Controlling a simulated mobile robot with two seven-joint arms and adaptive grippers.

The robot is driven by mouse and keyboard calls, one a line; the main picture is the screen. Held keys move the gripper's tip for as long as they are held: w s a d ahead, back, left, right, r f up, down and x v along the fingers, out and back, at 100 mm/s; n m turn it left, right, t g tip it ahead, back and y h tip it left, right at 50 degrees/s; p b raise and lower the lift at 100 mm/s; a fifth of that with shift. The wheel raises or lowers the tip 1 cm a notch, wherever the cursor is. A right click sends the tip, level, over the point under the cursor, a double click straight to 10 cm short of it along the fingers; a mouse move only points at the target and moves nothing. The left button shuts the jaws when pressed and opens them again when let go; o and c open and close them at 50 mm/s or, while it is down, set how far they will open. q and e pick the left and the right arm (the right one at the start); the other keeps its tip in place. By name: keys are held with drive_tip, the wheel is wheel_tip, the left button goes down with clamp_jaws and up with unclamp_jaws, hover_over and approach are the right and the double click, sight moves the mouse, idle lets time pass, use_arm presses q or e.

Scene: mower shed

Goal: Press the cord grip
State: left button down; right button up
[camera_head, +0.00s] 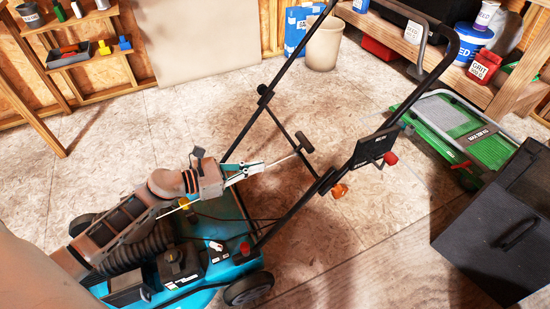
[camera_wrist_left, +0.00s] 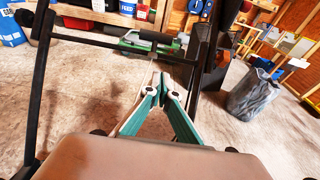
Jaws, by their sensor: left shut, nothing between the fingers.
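The cord grip (camera_head: 306,143) appears as a dark T-shaped handle at the upper end of a thin pale cord, between the mower's handle bars in the head view. The cord seems to run in a straight line down to the blue mower (camera_head: 222,268). My left gripper (camera_head: 262,167) is shut and empty, its tips close to the cord, short of the grip on its lower left. I cannot tell whether they touch the cord. My right gripper is not in view.
The mower's black handle frame (camera_head: 272,117) rises around my left gripper. A control box (camera_head: 375,150) with a red knob sits on it. The floor beyond is mostly clear.

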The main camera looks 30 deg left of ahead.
sight(293, 153)
use_arm(q)
drive_tip(key=r+x, duration=0.1)
drive_tip(key=x, duration=0.7)
drive_tip(key=r+x, duration=0.1)
drive_tip(key=x, duration=0.3)
drive_tip(key=shift+w+d+r, duration=0.15)
drive_tip(key=shift+w+r, duration=0.05)
drive_tip(key=shift+r, duration=0.2)
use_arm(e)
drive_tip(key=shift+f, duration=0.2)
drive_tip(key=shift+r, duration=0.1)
